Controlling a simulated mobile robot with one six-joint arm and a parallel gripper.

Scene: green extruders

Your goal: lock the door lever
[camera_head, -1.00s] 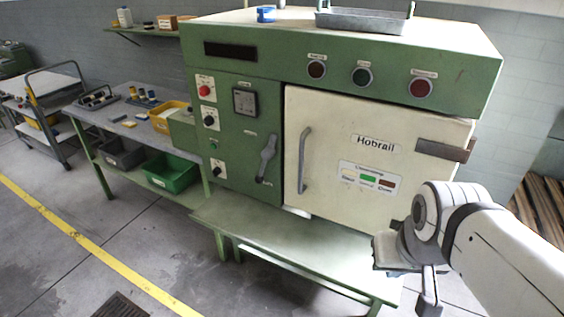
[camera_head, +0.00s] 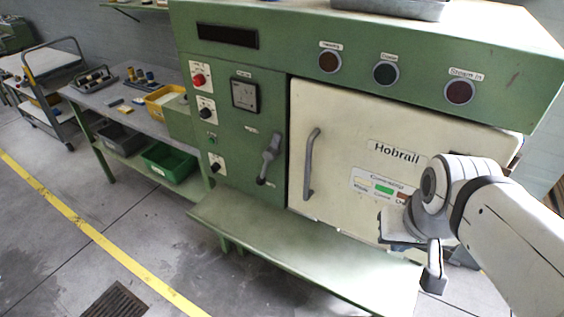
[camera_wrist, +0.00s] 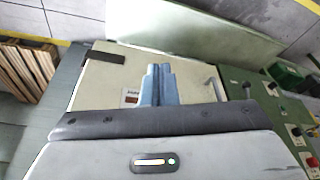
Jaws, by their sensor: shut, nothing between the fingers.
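The door lever (camera_head: 268,158) is a grey handle on the green front panel, just left of the white door (camera_head: 350,135). It slants, with its upper end to the right and its knob at the lower left. In the wrist view the lever (camera_wrist: 247,90) is small, at the right. The door looks closed and has a grey vertical handle (camera_head: 311,164). My gripper (camera_head: 433,282) is at the right, in front of the door's lower right part and well away from the lever. In the wrist view its blue-grey fingers (camera_wrist: 158,70) are together and empty.
A green ledge (camera_head: 290,250) juts out below the door. A workbench (camera_head: 110,108) with a yellow bin (camera_head: 163,103) and a green crate (camera_head: 170,162) stands at the left. The floor (camera_head: 60,260) at the front left is clear.

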